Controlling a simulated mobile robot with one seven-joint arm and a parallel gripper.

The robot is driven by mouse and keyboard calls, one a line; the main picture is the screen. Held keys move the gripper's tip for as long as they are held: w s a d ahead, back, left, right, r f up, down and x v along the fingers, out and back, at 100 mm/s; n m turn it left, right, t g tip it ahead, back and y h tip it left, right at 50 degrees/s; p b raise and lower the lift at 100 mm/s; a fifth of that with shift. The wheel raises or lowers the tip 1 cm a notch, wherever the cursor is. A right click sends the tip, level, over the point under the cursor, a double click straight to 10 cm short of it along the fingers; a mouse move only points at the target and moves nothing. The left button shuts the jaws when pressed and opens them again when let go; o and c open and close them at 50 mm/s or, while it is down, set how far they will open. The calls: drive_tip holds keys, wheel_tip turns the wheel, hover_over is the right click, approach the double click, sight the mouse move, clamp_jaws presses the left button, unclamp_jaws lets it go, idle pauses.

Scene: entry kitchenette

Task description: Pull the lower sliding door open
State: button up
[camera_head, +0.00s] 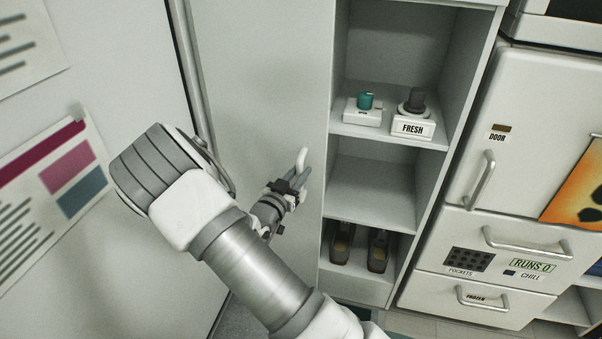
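A tall pale grey door panel (265,60) stands left of an open shelf unit (372,180); I cannot tell whether it is the lower sliding door. My gripper (295,182) is in front of this panel, close to its right edge. A white, curved piece (301,160) shows at the gripper's tip; it may be a handle, and I cannot tell whether the fingers touch or hold it. The fingers are small and partly hidden, so their opening is unclear. My arm covers the lower part of the panel.
The shelves hold a teal-knobbed box (364,107), a grey-knobbed box marked FRESH (413,125) and dark shoes (376,250). At right, a white cabinet has a door with a bar handle (482,180) and two drawers (520,245). A wall with posters (70,170) is at left.

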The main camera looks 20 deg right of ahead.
drive_tip(key=o, duration=0.4)
drive_tip(key=p+v, duration=0.3)
drive_tip(key=v, duration=1.4)
drive_tip(key=shift+s+a+p, duration=0.15)
drive_tip(key=shift+a+p, duration=0.05)
drive_tip(key=shift+p, duration=0.15)
